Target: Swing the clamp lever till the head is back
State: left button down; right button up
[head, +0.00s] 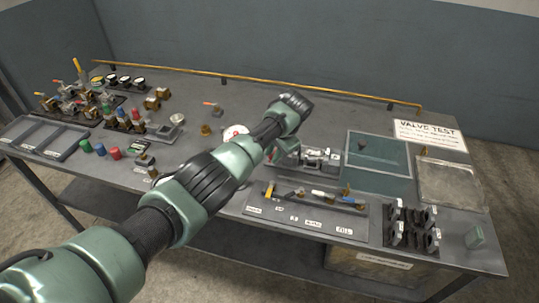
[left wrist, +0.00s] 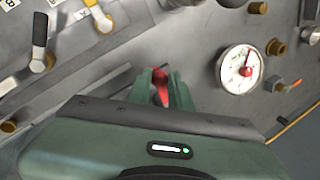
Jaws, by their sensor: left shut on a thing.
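My left gripper (head: 281,151) reaches over the middle of the bench in the head view, beside a grey metal clamp fixture (head: 318,157). In the left wrist view, the two green fingers of the gripper (left wrist: 160,88) are closed around a red lever handle (left wrist: 160,89). It looks like the clamp lever; the fingers hide much of it. The clamp head's exact position cannot be made out, as my arm and gripper cover part of the fixture. My right gripper is not in view.
A round white gauge (left wrist: 240,68) lies close to the gripper. A labelled panel (head: 262,211) with several valve levers is in front of the fixture.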

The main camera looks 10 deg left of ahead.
pick_arm(q)
jog(key=shift+d+f+n+b, duration=0.15)
jog(key=shift+d+n+b, duration=0.35)
jog(key=shift+n, duration=0.1)
jog(key=shift+g, duration=0.3)
jog(key=c, duration=1.3)
grip_release()
jog(key=shift+d, duration=0.1)
